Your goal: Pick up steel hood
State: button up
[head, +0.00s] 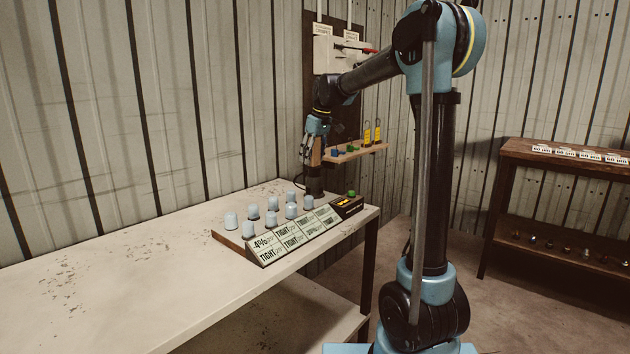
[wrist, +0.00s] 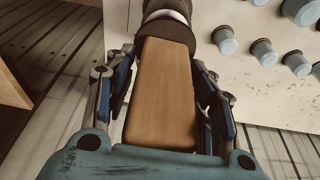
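Several pale grey, cup-shaped caps (head: 254,212), which look like the hoods, stand on a wooden rack on the bench. Some of these caps (wrist: 264,52) also show at the upper right of the wrist view. My gripper (wrist: 162,90) is beyond the rack in the head view, low over the bench's far end. Its fingers lie along both sides of a tan wooden block-like handle (wrist: 162,85) and appear closed on it. A dark round head (head: 315,181) with a pale ring is at the handle's far end. Whether it touches the bench is unclear.
The rack's sloped front carries label cards (head: 291,237), with a small dark box (head: 347,206) at its right end. The bench's near left surface (head: 120,290) is clear. Another shelf unit (head: 560,155) stands right.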

grip_shut()
